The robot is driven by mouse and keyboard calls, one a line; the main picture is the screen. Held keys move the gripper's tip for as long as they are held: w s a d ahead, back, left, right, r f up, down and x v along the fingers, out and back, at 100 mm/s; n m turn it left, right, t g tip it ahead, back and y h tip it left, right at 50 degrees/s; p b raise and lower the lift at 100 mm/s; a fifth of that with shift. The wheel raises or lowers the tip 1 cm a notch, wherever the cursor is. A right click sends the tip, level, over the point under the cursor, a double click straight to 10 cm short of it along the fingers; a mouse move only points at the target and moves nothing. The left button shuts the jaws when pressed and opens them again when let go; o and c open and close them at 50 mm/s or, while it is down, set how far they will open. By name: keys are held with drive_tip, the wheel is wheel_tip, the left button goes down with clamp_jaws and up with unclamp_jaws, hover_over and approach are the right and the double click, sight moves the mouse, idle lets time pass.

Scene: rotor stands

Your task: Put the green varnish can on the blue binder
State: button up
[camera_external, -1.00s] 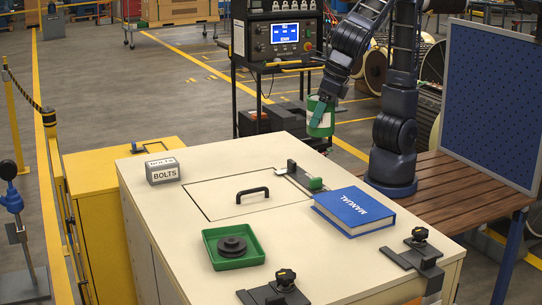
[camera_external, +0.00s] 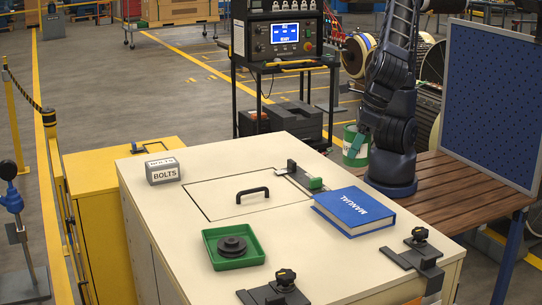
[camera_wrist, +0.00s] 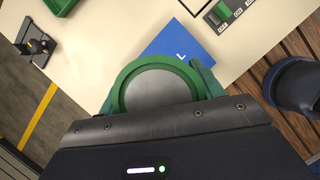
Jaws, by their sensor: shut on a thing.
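The green varnish can (camera_external: 355,147) is held by my gripper (camera_external: 361,138) to the left of my arm's base, behind the blue binder in the external view. My gripper partly hides it. In the wrist view the can's round grey top with a green rim (camera_wrist: 156,86) sits between my gripper's green fingers (camera_wrist: 158,88). The blue binder (camera_external: 353,211), marked MANUAL, lies flat on the cream cabinet top (camera_external: 190,205). In the wrist view part of the binder (camera_wrist: 180,44) shows beyond the can, apart from it in the external view.
A green tray (camera_external: 238,262) with a dark round part, a BOLTS box (camera_external: 163,171), a handle (camera_external: 252,194) and black clamps (camera_external: 416,252) are on the cabinet top. A blue perforated panel (camera_external: 491,105) stands right of my arm. The binder's top is bare.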

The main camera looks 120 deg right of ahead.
wheel_tip(320, 180, down, 12)
drive_tip(key=shift+f, duration=0.1)
idle(0.5)
drive_tip(key=o, duration=1.3)
drive_tip(key=shift+c, duration=0.2)
drive_tip(key=v, duration=1.2)
drive_tip(key=s+d+r+m, duration=0.1)
drive_tip(key=d+r+m, duration=0.2)
drive_tip(key=d+m, duration=0.5)
drive_tip(key=s+d+r+m, duration=0.1)
drive_tip(key=d+r+m, duration=0.2)
drive_tip(key=d+m, duration=0.5)
drive_tip(key=s+d+m+y, duration=0.1)
drive_tip(key=s+d+m, duration=0.3)
drive_tip(key=d+m, duration=0.2)
drive_tip(key=s+d+m+y, duration=0.1)
drive_tip(key=s+d+m, duration=0.2)
drive_tip(key=d+m, duration=0.4)
drive_tip(key=shift+s+d+r+t+y, duration=0.3)
drive_tip(key=shift+s+d+r+t, duration=0.15)
drive_tip(key=shift+d, duration=0.2)
